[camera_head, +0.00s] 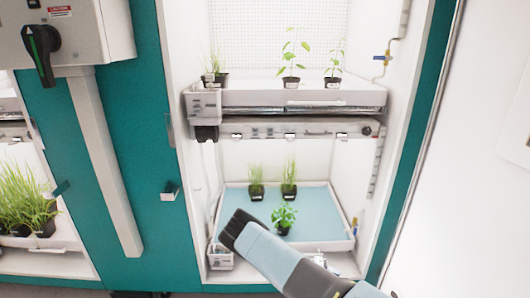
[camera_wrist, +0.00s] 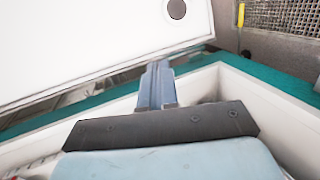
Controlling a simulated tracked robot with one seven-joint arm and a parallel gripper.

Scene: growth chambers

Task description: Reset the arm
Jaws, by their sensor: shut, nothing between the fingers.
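My arm reaches in from the bottom right of the head view, in front of the lower shelf of the open growth chamber. Its dark end (camera_head: 238,229) is near the lower tray's front left; the fingers cannot be made out there. In the wrist view my gripper (camera_wrist: 156,68) is shut, its two blue-grey fingers together and nothing between them. The fingers point towards a white panel (camera_wrist: 95,40) and a teal edge (camera_wrist: 285,82). I cannot tell whether they touch anything.
The lower tray (camera_head: 330,228) holds several small potted plants. The upper shelf (camera_head: 300,95) above it holds more pots. A teal frame (camera_head: 140,150) and a control box with a black switch (camera_head: 42,42) stand left. A white wall (camera_head: 460,190) is at right.

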